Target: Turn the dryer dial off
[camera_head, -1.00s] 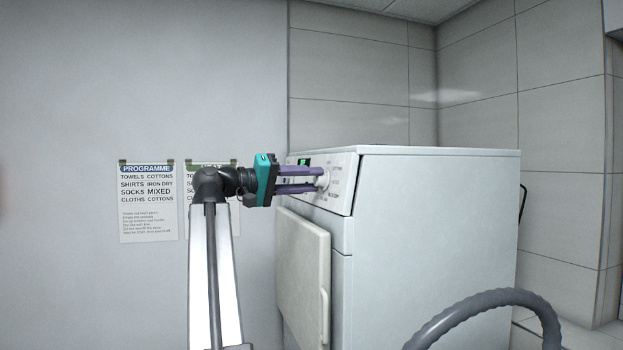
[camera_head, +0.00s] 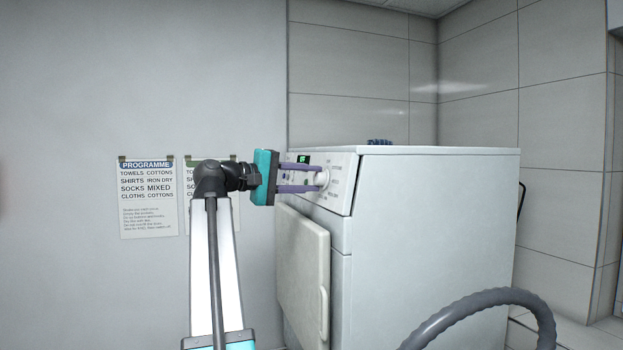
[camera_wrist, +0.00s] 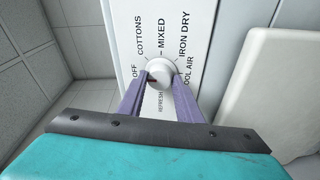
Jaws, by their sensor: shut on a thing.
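The white dryer (camera_head: 430,215) stands right of centre in the head view. Its control panel (camera_head: 342,185) faces left. The round white dial (camera_head: 322,179) sits on this panel and also shows in the wrist view (camera_wrist: 162,70). My gripper (camera_head: 318,178) is shut on the dial, with one purple finger on each side. In the wrist view, printed labels, including OFF (camera_wrist: 135,72), MIXED and IRON DRY, ring the dial.
A small lit green display (camera_head: 303,159) is on the panel; its text is too small to read. The dryer door (camera_head: 303,270) below is ajar. A grey hose (camera_head: 490,300) curves in front at lower right. A dark blue thing (camera_head: 378,142) shows at the dryer's top edge.

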